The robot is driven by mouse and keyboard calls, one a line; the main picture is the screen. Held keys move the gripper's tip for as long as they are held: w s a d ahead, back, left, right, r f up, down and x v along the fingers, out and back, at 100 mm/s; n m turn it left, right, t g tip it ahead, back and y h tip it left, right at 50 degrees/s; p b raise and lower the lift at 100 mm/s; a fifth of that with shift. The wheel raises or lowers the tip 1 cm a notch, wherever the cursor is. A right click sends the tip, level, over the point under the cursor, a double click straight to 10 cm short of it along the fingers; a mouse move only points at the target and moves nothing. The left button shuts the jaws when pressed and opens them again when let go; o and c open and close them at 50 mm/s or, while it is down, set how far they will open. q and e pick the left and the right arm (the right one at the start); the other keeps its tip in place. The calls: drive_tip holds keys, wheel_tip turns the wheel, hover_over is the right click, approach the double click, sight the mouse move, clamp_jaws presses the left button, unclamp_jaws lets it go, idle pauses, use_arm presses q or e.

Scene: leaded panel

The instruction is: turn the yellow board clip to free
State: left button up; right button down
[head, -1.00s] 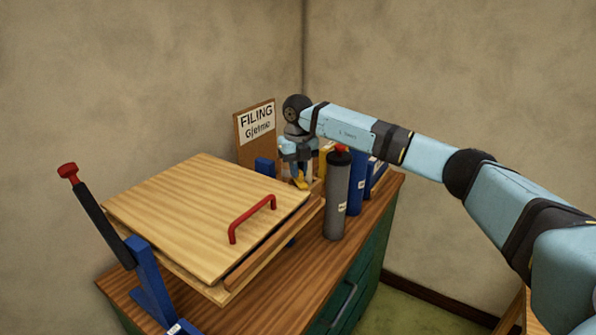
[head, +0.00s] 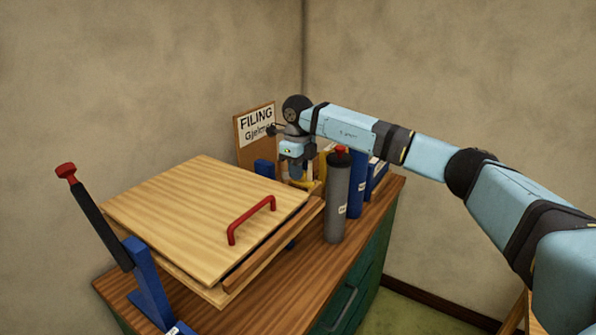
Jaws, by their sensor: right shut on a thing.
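The yellow board clip (head: 302,185) is small and sits at the back right corner of the wooden board (head: 190,215). My right gripper (head: 299,180) points down at that corner and is shut on the clip. The gripper's fingers and wrist hide much of the clip, so its exact angle is hard to read. My left gripper is not in view.
A grey bottle with a red cap (head: 337,200) stands close to the right of the gripper, with blue binders (head: 357,185) behind it. A FILING sign (head: 255,130) stands behind.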

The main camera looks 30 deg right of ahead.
idle(0.4)
drive_tip(key=c, duration=1.2)
unclamp_jaws()
drive_tip(key=shift+o, duration=0.2)
wheel_tip(320, 180, up, 14)
drive_tip(key=b, duration=0.1)
drive_tip(key=shift+b, duration=0.4)
drive_tip(key=shift+f, duration=0.15)
